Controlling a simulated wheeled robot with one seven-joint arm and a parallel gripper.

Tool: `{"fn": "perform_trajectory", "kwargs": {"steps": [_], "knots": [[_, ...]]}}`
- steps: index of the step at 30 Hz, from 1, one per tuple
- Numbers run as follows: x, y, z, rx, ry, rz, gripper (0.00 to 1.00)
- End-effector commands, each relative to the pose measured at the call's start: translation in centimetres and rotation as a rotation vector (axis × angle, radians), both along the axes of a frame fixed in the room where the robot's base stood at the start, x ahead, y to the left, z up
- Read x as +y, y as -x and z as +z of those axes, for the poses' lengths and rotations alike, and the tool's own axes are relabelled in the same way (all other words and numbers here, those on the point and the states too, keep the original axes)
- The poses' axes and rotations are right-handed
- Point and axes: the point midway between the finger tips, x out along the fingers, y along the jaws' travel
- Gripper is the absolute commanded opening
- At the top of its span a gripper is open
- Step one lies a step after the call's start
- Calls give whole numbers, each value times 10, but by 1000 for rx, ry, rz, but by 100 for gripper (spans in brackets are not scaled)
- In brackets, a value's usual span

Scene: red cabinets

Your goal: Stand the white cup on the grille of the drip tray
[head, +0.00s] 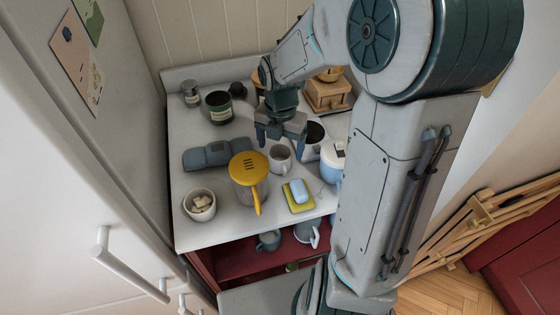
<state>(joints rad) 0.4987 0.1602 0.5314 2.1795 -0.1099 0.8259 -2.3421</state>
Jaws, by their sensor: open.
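A small white cup (280,160) stands upright on the white counter (228,232), in the middle of the head view. My gripper (279,136) points down with its fingers spread apart and nothing held between them. It shows just above and behind the cup in the picture; I cannot tell whether it touches the cup. I cannot make out a drip tray or its grille; my arm covers the right side of the counter.
A yellow-lidded jug (249,170) stands left of the cup. A blue-white lidded pot (333,157) and a dark-mouthed white container (315,137) crowd its right. A sponge (298,191), a bowl (200,205), a dark grey folded item (218,154) and a wooden grinder (328,95) surround it.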

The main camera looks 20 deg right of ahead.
Motion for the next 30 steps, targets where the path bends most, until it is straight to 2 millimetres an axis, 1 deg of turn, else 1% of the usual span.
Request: {"fn": "perform_trajectory", "kwargs": {"steps": [1,6,9,15,16,17,18,20,21,23,24,30], "knots": [[0,0,-9,5,-2,2,81],[0,-2,-31,4,0,2,81],[0,-2,-36,2,-1,0,81],[0,-2,-36,1,1,0,81],[0,-2,-36,1,1,0,79],[0,-2,-36,1,1,0,70],[0,-2,-36,1,1,0,59],[0,-2,-36,1,1,0,42],[0,-2,-36,1,1,0,32],[0,-2,-36,1,1,0,32],[0,-2,-36,1,1,0,28],[0,-2,-34,-1,1,0,28]]}}
